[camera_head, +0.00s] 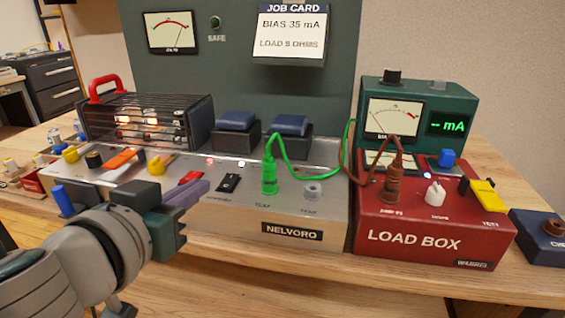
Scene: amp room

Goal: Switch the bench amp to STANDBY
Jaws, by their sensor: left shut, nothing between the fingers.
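The bench amp (213,225) is a long silver chassis marked NELVORO on the wooden bench. Several of its tubes glow inside a black cage (143,117) with a red handle. Along its top are a yellow control (71,154), a black knob (94,160), an orange switch (122,160), a yellow switch (160,164), a red switch (191,177) and a black rocker (229,183). Labels near them are too small to read. My left gripper (196,192) is shut and empty at the amp's front edge, just below the red switch. My right gripper is not in view.
A green cable plug (269,176) stands in the amp's top. A brown plug (393,181) stands in the red load box (420,235). A green meter (420,100) sits behind it. A job card (290,35) reads BIAS 35 mA, and a blue box (540,236) is at far right.

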